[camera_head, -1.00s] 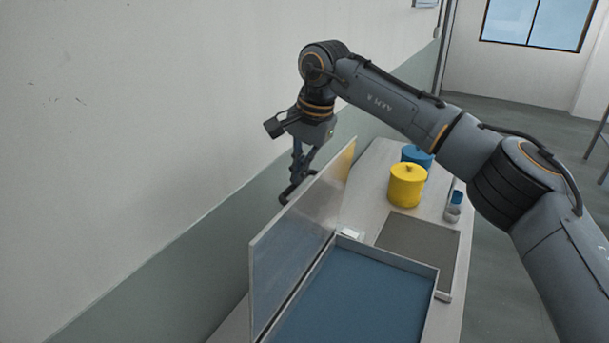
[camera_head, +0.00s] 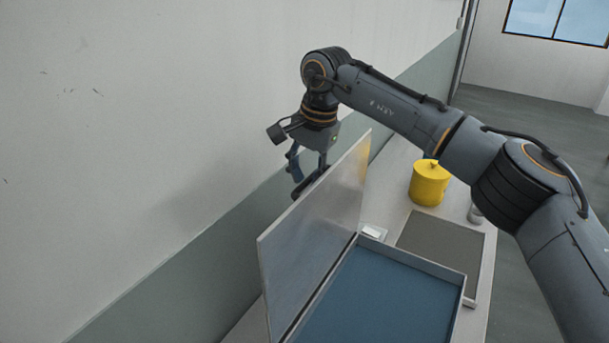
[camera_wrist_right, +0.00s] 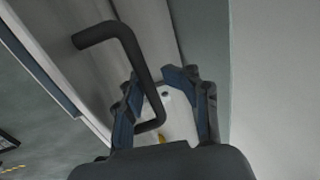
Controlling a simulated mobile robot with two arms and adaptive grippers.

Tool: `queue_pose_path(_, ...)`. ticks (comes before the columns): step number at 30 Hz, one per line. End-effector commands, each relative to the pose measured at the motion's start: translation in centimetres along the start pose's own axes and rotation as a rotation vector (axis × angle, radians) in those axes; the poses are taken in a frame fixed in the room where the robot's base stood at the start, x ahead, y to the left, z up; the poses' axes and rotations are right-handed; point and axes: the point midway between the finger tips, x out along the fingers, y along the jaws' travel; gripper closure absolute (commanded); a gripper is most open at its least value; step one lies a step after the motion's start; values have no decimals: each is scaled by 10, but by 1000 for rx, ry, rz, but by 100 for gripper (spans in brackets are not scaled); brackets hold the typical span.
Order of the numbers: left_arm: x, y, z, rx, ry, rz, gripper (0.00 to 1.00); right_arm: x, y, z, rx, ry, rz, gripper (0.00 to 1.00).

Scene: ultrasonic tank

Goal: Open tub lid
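The grey tub lid (camera_head: 315,225) stands raised, close to upright, along the left side of the tub. The tub (camera_head: 463,290) is open at the top, with a blue surface inside. My right gripper (camera_head: 307,178) is behind the lid, on the wall side. In the right wrist view, the fingers of my right gripper (camera_wrist_right: 165,85) are spread apart. The lid's black bent handle (camera_wrist_right: 134,60) reaches between them, near the left finger, and is not clamped. Whether a finger touches the handle is unclear. My left gripper is out of view.
A yellow lidded pot (camera_head: 428,186) stands on the bench beyond the tub. A flat grey panel (camera_head: 440,243) lies behind the tub, with a small pale block (camera_head: 373,232) beside it. The wall (camera_head: 130,150) runs close behind the lid and gripper.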

Motion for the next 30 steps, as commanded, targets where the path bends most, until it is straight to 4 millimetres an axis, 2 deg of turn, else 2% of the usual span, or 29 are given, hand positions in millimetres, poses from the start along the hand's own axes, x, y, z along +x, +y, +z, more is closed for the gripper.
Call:
queue_pose_path(5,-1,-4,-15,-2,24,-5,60,-4,-2,0,0,2,-7,65)
queue_pose_path(10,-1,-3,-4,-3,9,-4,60,-6,-2,-1,0,3,-7,65)
queue_pose_path(13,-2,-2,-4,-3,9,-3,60,-14,-2,-1,1,4,-8,65)
queue_pose_path(17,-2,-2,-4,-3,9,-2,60,-37,-2,-1,0,6,-11,65)
queue_pose_path(24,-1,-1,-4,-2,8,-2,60,-88,0,0,2,5,-11,65)
queue_pose_path(30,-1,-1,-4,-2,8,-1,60,-116,0,1,-1,3,-9,65)
